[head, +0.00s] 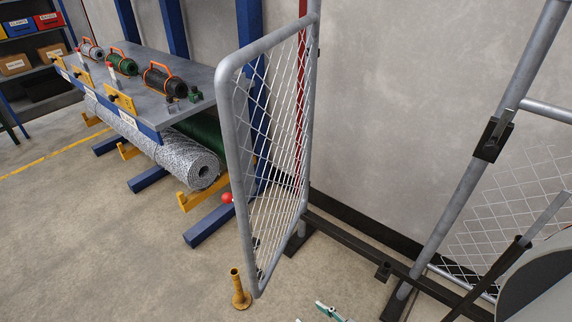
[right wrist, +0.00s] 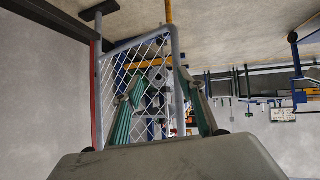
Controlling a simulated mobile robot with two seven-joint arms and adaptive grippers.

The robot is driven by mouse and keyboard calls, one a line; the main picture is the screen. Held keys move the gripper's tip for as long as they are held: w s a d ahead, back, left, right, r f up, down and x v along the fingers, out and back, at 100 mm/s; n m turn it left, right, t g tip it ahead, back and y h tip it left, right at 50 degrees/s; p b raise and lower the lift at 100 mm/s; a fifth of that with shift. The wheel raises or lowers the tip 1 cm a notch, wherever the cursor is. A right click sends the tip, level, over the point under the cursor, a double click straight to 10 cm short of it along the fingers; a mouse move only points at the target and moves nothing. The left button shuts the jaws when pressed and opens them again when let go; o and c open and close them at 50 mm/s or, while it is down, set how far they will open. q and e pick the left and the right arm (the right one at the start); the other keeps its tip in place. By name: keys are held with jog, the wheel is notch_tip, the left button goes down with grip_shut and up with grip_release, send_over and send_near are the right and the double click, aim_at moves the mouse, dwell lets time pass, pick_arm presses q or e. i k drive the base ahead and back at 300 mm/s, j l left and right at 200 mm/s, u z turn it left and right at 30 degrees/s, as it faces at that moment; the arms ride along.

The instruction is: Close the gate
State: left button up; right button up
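The gate (head: 270,150) is a grey tubular frame with chain-link mesh, swung open towards me in the head view. Its hinge side is at the grey post (head: 312,90) by the wall. Its free edge is at the left, far from the latch post (head: 440,215), which carries a dark latch (head: 492,138). The gate also shows upside down in the right wrist view (right wrist: 178,75), beyond my right gripper (right wrist: 160,80). That gripper's teal fingers are apart, with nothing seen held between them. Teal fingertips show at the bottom edge of the head view. My left gripper is not in view.
A yellow floor stop (head: 240,292) stands below the gate's free corner. A workbench (head: 190,75) with small wire coils and a large mesh roll (head: 195,165) stands behind and left. A dark floor rail (head: 350,240) runs between the posts. Front-left floor is clear.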

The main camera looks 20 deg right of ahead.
aim_at(231, 95)
jog(key=j+z, duration=0.1)
jog(key=z, duration=0.45)
jog(key=j+z, duration=0.3)
jog(key=j, duration=0.15)
jog(key=j+z, duration=0.3)
jog(key=j, duration=0.15)
jog(key=k+j+z, duration=0.1)
jog(key=j, duration=0.2)
jog(key=k+j, duration=0.1)
jog(key=j, duration=0.2)
jog(key=k+j+z, duration=0.15)
jog(key=j, duration=0.2)
jog(key=k+j, duration=0.1)
jog(key=j, duration=0.35)
jog(key=k+j, duration=0.1)
jog(key=j, duration=0.35)
jog(key=k+j+z, duration=0.1)
jog(key=j, duration=0.3)
jog(key=k+j, duration=0.15)
jog(key=j, duration=0.3)
jog(key=i+l, duration=0.2)
jog(key=l, duration=0.15)
jog(key=i+l, duration=0.25)
